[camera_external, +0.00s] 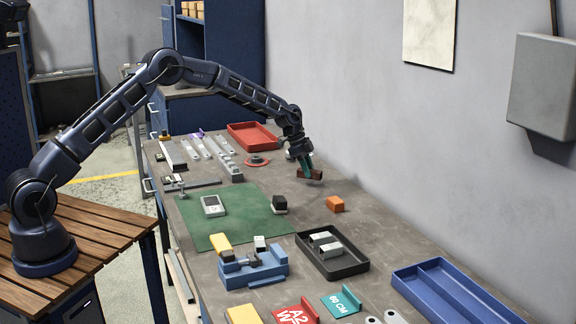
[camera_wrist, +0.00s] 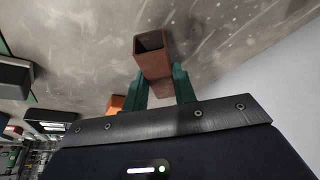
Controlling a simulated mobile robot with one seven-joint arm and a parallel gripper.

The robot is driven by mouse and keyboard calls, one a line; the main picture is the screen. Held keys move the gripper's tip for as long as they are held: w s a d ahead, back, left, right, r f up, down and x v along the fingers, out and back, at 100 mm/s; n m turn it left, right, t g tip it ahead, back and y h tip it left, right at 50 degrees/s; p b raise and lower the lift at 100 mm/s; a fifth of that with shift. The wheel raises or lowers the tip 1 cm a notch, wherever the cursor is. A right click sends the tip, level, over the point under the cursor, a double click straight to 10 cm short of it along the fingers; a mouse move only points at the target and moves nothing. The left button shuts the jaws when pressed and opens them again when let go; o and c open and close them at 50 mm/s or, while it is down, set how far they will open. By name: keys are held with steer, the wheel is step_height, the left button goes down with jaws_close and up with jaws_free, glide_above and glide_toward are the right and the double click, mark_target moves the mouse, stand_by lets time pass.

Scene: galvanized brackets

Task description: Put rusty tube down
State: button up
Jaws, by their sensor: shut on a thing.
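The rusty tube (camera_wrist: 153,64) is a short, brown, square-section hollow tube. In the wrist view it sits between the two green fingers of my gripper (camera_wrist: 160,88), with one open end facing the camera. In the external view my gripper (camera_external: 306,163) is over the far part of the workbench, shut on the rusty tube (camera_external: 310,174). The tube is close to the bench top; I cannot tell whether it touches it.
An orange block (camera_external: 335,204) lies nearby toward the front. A green mat (camera_external: 240,222), a black tray (camera_external: 331,273) and a blue tray (camera_external: 405,279) are nearer. Bare bench surrounds the tube; the wall is to the right.

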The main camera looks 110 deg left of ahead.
steer(key=shift+f, duration=1.55)
steer(key=shift+f, duration=0.15)
steer(key=o, duration=1)
steer(key=shift+o, duration=0.2)
steer(key=v, duration=1.2)
